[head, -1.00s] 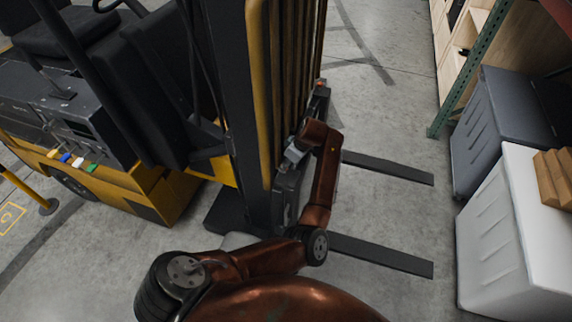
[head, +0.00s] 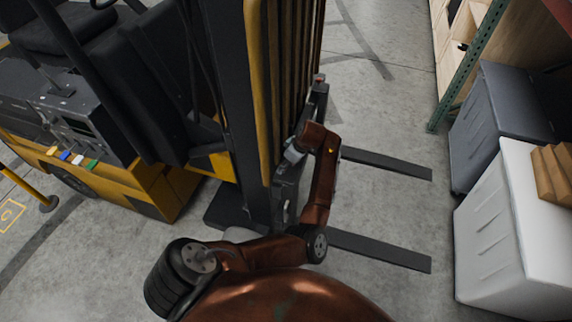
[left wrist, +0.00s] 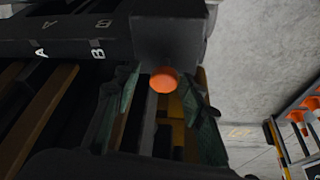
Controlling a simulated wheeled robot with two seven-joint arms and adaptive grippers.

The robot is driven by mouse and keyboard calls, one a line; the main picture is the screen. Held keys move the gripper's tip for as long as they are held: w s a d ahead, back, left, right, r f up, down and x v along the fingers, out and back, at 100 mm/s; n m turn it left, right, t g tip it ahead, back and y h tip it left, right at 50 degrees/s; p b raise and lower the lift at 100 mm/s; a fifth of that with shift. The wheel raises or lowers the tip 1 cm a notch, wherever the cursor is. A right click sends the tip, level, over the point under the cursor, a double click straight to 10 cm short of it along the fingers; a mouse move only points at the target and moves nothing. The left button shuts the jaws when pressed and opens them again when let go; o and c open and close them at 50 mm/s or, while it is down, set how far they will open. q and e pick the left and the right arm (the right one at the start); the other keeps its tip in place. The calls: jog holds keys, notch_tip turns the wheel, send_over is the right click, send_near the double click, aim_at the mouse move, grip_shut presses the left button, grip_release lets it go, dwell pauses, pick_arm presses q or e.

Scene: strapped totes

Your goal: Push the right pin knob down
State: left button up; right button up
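An orange round knob (left wrist: 163,80) shows in the left wrist view, just under a dark block (left wrist: 168,38) on the black carriage bar. My left gripper (left wrist: 161,92) is open, with one greenish finger on each side of the knob and a gap visible on both sides. I cannot tell whether it touches the knob. In the head view my left gripper (head: 290,162) is at the forklift mast's carriage, and the arm hides the knob there. A small reddish knob (head: 319,77) stands at the carriage's far end. My right gripper is not in view.
A yellow and black forklift (head: 150,180) fills the left. Its two forks (head: 388,163) reach right over the bare floor. A white tote (head: 490,230) and a grey tote (head: 490,125) stand at the right by a green rack post (head: 468,70). White marks label the carriage bar (left wrist: 70,38).

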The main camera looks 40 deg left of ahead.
pick_arm(q)
jog(key=shift+s+r, duration=0.1)
jog(key=shift+d+r, duration=0.1)
jog(key=shift+r, duration=0.05)
jog(key=v, duration=1.1)
jog(key=shift+d+r, duration=0.2)
jog(key=shift+r, duration=0.1)
